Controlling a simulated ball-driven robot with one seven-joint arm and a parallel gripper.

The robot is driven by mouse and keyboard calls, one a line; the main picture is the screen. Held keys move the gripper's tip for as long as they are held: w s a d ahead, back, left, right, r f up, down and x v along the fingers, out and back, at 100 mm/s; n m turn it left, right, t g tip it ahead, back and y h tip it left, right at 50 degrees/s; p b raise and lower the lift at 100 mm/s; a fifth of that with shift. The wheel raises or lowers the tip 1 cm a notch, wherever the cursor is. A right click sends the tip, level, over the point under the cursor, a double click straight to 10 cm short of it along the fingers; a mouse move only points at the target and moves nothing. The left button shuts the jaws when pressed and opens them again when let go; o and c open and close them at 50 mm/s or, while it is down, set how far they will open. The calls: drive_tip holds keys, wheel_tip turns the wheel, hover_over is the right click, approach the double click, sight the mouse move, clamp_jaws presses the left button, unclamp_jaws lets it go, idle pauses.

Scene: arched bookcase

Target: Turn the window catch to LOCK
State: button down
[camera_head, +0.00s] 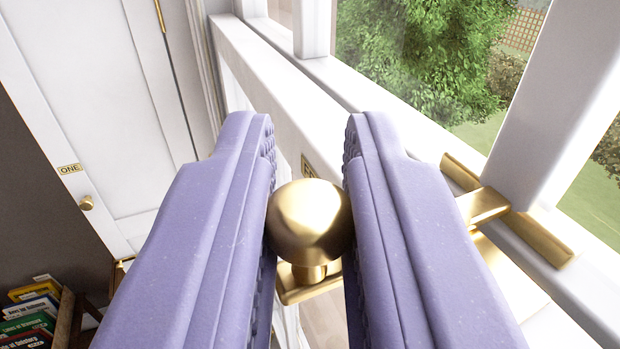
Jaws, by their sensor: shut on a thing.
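My gripper (309,215) has two purple fingers, shut on the round brass knob (309,217) of the window catch. The knob touches the inner faces of both fingers. Part of the catch's brass arm (484,206) shows to the right of the right finger, over a long brass plate (540,238) on the white window frame. The right finger hides the middle of the arm.
The white window rail (275,90) runs diagonally behind my fingers, with glass and greenery beyond. A white cupboard door (100,110) with a brass knob (87,203) and a "ONE" label (69,169) is at left. Books (32,315) stand at lower left.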

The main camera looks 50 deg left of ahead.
idle(0.5)
drive_tip(key=c, duration=1.1)
unclamp_jaws()
drive_tip(key=p+v, duration=0.1)
drive_tip(key=v, duration=0.7)
drive_tip(key=shift+w, duration=0.2)
